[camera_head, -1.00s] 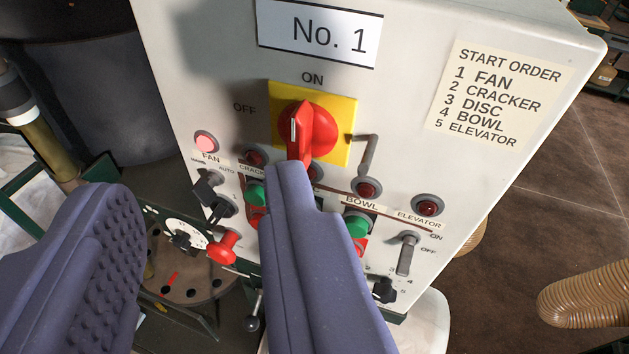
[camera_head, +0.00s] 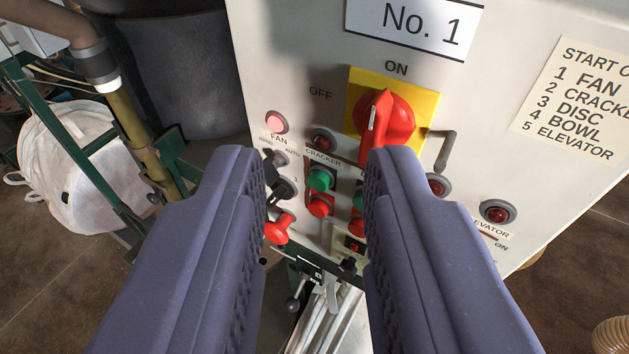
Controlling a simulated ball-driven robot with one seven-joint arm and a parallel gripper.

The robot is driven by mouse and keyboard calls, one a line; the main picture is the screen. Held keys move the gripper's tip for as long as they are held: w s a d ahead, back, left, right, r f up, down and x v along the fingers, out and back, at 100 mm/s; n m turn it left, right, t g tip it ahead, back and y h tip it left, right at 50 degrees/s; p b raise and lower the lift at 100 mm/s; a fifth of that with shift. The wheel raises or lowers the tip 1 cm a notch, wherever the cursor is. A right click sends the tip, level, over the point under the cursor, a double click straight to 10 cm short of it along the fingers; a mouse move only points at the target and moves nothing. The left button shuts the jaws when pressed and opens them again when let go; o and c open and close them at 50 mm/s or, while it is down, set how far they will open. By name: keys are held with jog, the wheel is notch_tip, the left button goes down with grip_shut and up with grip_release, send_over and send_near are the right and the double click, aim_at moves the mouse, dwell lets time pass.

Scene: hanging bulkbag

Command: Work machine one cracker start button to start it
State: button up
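The No. 1 control box (camera_head: 290,60) fills the upper middle of the view. Under the CRACKER label (camera_head: 323,158) is a green cracker start button (camera_head: 320,180) with a red cracker button (camera_head: 320,206) just below it. The cracker lamp (camera_head: 322,141) above is dark red. My gripper (camera_head: 308,165) is open and empty. Its two purple fingers stand apart, and the cracker buttons show in the gap between them. I cannot tell how far the fingertips are from the panel. The right finger partly hides the neighbouring buttons.
A red rotary switch on a yellow plate (camera_head: 430,101) sits above the right finger. A pink-lit fan lamp (camera_head: 277,122), a black selector and a red knob (camera_head: 278,229) are near the left finger. A white bulk bag (camera_head: 85,170) is at the left.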

grip_shut()
dwell(1.5)
